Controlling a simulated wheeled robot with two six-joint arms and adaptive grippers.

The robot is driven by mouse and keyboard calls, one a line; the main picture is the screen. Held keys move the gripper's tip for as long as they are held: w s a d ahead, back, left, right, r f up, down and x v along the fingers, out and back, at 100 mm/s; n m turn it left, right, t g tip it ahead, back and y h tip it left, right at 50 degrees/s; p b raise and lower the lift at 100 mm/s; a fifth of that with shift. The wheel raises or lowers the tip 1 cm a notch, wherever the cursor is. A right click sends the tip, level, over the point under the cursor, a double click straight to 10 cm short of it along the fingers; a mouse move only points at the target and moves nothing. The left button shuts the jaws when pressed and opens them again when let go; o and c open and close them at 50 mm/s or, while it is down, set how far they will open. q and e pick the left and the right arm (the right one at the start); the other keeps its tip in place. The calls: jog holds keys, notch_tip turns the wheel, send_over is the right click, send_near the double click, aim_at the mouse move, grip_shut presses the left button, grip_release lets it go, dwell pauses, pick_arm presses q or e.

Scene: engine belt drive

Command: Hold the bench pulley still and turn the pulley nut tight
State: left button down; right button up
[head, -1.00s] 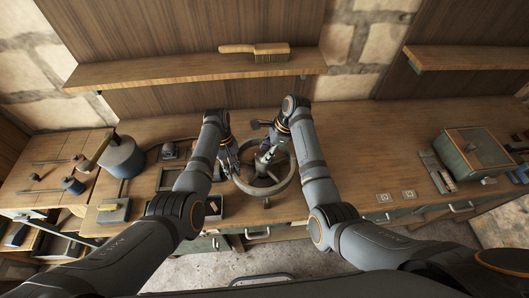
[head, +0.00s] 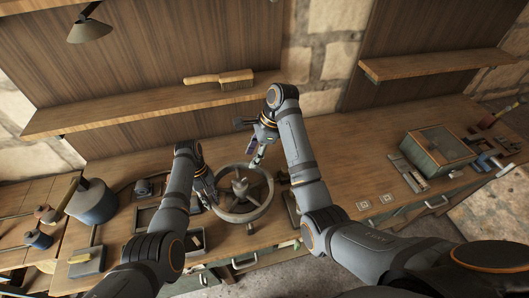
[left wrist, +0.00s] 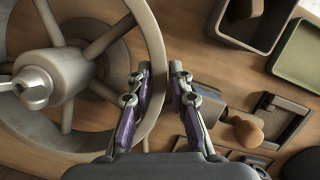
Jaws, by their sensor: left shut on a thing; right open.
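The bench pulley (head: 266,201) is a grey spoked wheel lying on the bench; its rim and spokes also fill the left of the left wrist view (left wrist: 147,40). The pulley nut (left wrist: 36,86) is a bright metal piece at the hub, and in the head view the hub centre (head: 240,185) is small. My left gripper (head: 208,194) is shut on the pulley's rim at its left side; its two fingers (left wrist: 160,78) straddle the rim in the left wrist view. My right gripper (head: 258,160) is open, apart from the nut, above the pulley's back right.
Open trays (left wrist: 250,20) and small parts lie beside the pulley, close to my left gripper. A blue-grey canister (head: 92,202) stands to the left. A glass-topped box (head: 438,148) is at the right. Bench surface right of my right arm is mostly clear.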

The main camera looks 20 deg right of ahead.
pick_arm(q)
jog(key=shift+d, duration=0.1)
jog(key=c, duration=1.4)
grip_release()
jog(key=shift+w, duration=0.1)
jog(key=shift+o, duration=1.2)
pick_arm(e)
jog(key=d, duration=1.2)
jog(key=shift+d, duration=0.2)
jog(key=shift+s+r, duration=0.1)
jog(key=shift+r, duration=0.05)
pick_arm(q)
jog(key=shift+r, duration=0.1)
jog(key=p+v, duration=0.2)
jog(key=v, duration=0.4)
jog(key=shift+r, duration=0.35)
pick_arm(e)
notch_tip(320, 180, up, 2)
jog(key=shift+a+r, duration=0.1)
jog(key=shift+r, duration=0.15)
pick_arm(q)
jog(key=shift+w, duration=0.1)
